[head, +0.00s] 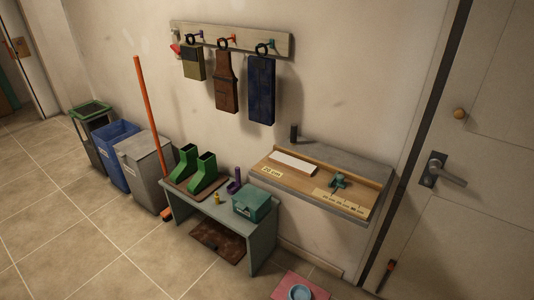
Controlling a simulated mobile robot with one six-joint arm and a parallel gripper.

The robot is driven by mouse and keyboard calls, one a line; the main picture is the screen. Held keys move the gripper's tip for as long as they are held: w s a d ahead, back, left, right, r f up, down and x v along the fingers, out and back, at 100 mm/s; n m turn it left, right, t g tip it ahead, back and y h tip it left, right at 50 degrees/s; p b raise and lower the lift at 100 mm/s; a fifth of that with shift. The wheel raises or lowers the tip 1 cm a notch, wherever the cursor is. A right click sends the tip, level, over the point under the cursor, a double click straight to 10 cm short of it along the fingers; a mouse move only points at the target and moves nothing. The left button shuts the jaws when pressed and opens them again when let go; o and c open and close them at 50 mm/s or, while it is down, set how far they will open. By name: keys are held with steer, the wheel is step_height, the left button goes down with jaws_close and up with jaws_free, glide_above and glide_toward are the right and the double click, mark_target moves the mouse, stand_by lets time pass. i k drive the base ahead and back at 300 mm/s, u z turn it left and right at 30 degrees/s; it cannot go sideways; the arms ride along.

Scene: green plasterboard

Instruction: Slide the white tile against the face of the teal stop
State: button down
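The white tile (295,163) lies flat on the left part of a wall-mounted wooden shelf, near its back edge. The teal stop (339,181) stands on the same shelf to the right of the tile. A stretch of bare wood shows between the two, so they are apart. The stop's exact face toward the tile is too small to make out. My gripper is not in view.
The shelf (305,184) has a raised wooden rim and pale labels along its front. A dark cylinder (294,133) stands behind it. A bench (262,236) with green boots (203,174) and a teal box (251,202) is at left; a door (470,170) at right.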

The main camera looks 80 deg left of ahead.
mark_target(297, 165)
steer(key=z, duration=0.3)
steer(key=k, duration=0.2)
steer(key=u, duration=2.15)
steer(key=k, duration=0.2)
steer(key=u, duration=1.55)
steer(key=k, duration=0.7)
steer(key=z, duration=0.2)
steer(key=i, duration=0.55)
steer(key=z, duration=0.15)
